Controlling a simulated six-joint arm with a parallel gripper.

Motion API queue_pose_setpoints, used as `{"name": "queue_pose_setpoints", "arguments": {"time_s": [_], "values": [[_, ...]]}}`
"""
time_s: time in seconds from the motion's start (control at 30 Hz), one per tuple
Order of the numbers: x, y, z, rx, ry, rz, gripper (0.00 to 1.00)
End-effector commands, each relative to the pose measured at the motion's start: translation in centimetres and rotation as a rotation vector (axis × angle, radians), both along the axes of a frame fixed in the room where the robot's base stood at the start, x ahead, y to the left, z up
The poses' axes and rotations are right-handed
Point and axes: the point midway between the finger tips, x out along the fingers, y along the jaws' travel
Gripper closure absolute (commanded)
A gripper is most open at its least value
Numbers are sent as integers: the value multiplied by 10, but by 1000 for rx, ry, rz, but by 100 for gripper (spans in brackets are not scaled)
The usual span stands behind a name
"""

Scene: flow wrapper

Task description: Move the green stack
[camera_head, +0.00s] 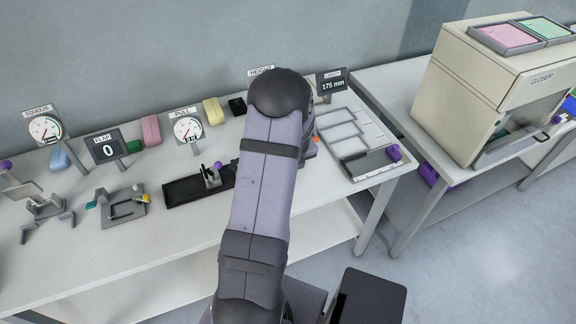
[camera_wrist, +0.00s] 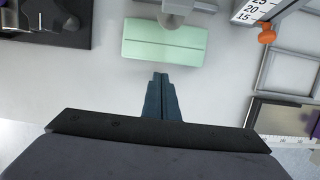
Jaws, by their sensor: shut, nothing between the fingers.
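A pale green stack (camera_wrist: 165,42) lies on the white table in the wrist view, with a dark seam along its length. A grey metal part (camera_wrist: 178,10) stands at its far edge and overlaps it in the picture; I cannot tell if they touch. My gripper (camera_wrist: 160,77) is shut and empty, with its fingertips just short of the stack's near side. In the head view my own arm hides the gripper and the stack.
A ruler plate with an orange knob (camera_wrist: 267,36) and grey frames (camera_wrist: 290,70) are on the right in the wrist view. A black fixture (camera_wrist: 50,22) is on the left. In the head view a cream machine (camera_head: 480,95) stands on the right table.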

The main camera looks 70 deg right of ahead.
Motion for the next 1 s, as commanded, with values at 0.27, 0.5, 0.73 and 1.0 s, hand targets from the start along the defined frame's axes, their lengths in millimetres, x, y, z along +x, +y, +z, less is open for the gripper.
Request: {"name": "queue_pose_setpoints", "arguments": {"time_s": [0.27, 0.5, 0.73, 1.0], "values": [[9, -8, 0, 1, 0, 0, 100], [9, -8, 0, 0, 0, 0, 100], [15, -15, 2, 0, 0, 1, 100], [30, -30, 1, 1, -1, 1, 100]]}}
